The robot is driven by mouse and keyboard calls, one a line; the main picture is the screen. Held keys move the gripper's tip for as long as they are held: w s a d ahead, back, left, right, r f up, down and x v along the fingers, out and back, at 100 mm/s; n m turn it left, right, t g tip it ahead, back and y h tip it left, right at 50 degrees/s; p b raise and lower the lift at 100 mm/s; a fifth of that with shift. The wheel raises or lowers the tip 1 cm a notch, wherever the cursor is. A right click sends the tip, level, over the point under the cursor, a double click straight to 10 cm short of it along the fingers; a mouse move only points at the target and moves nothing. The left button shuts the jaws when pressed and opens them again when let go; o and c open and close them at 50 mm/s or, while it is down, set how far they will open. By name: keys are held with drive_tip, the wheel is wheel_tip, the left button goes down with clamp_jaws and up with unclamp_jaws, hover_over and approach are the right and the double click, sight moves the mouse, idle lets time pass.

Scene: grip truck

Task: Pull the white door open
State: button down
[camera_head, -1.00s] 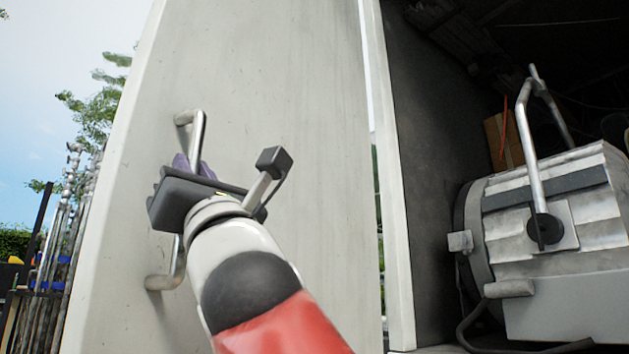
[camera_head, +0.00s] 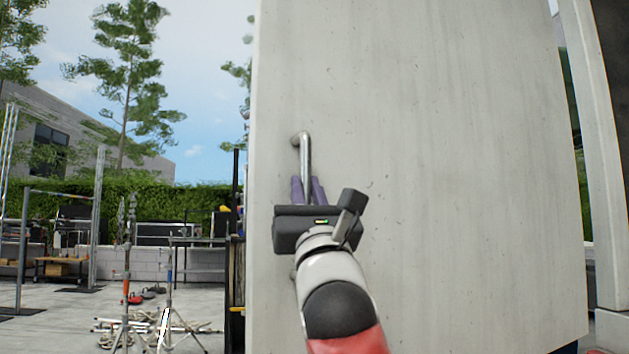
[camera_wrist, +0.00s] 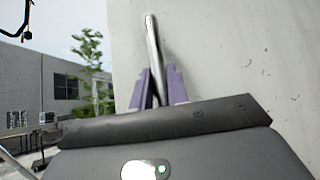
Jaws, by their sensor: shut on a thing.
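The white door (camera_head: 440,150) fills the middle and right of the head view, standing open at an angle to the truck's frame. A metal bar handle (camera_head: 305,157) is fixed upright near its left edge. My gripper (camera_head: 309,188) is at the handle, its purple fingers shut around the bar. In the wrist view the handle (camera_wrist: 152,45) rises between the two purple fingers (camera_wrist: 158,88), with the door (camera_wrist: 235,50) behind it. The lower part of the handle is mostly hidden behind my gripper.
The truck's door frame (camera_head: 597,150) stands at the right edge. On the left is an open paved yard (camera_head: 60,335) with light stands (camera_head: 165,300), poles lying on the ground, a hedge (camera_head: 180,200) and a building. A dark rack stands close by the door's left edge.

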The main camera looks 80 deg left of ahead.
drive_tip(key=shift+s+a+f, duration=0.25)
drive_tip(key=shift+s+f, duration=0.1)
drive_tip(key=shift+f, duration=0.05)
drive_tip(key=c, duration=1.4)
unclamp_jaws()
drive_tip(key=shift+s, duration=0.35)
drive_tip(key=shift+o, duration=0.2)
drive_tip(key=shift+r, duration=0.1)
drive_tip(key=shift+w+d, duration=0.1)
drive_tip(key=shift+d, duration=0.05)
drive_tip(key=b+v, duration=0.7)
drive_tip(key=b, duration=0.5)
drive_tip(key=shift+d+f, duration=0.2)
drive_tip(key=shift+f, duration=0.15)
